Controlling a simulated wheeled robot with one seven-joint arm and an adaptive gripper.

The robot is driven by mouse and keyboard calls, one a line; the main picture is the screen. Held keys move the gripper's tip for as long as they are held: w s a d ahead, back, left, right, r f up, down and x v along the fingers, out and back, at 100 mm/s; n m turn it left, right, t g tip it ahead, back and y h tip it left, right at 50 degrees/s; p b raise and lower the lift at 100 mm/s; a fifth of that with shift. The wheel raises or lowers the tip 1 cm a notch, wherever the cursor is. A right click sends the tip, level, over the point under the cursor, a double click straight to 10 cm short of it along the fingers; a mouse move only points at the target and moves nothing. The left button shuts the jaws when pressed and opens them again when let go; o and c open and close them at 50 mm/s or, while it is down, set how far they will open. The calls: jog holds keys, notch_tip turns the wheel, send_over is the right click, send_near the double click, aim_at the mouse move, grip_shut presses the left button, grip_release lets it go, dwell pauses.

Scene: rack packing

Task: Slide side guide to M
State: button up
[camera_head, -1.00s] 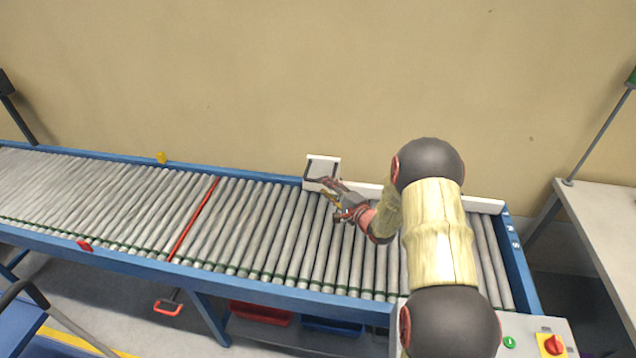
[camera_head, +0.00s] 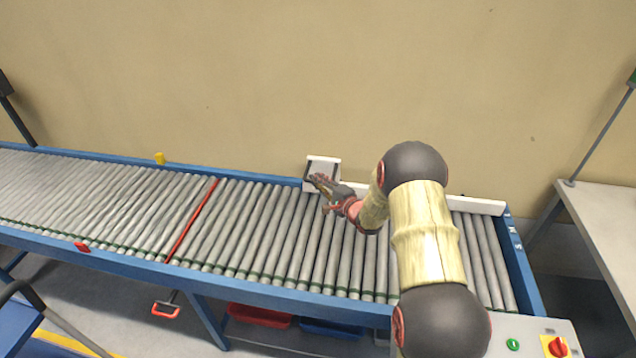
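The side guide is a long white bar (camera_head: 478,204) along the far edge of the roller conveyor, with a white bracket (camera_head: 323,166) and dark handle at its left end. My gripper (camera_head: 322,188) is at that bracket, its dark fingers in front of the handle. Whether the fingers are around the handle or only beside it is hidden at this size. My arm covers the middle of the white bar. Small white letter marks (camera_head: 517,246) show on the blue frame at the conveyor's right end.
The roller conveyor (camera_head: 270,225) is bare of goods, with a red bar (camera_head: 192,220) across it. A control box (camera_head: 535,340) with a red knob stands at the front right, and a grey table (camera_head: 600,210) is at the right.

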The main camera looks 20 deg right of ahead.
grip_shut()
dwell(0.4)
jog(key=s+a+p, duration=0.2)
jog(key=s+a, duration=0.2)
jog(key=s, duration=0.2)
jog(key=shift+s+a+p, duration=0.25)
jog(key=shift+s+p, duration=0.1)
jog(key=shift+p, duration=0.05)
jog(key=shift+o, duration=2.1)
grip_release()
jog(key=v, duration=1.2)
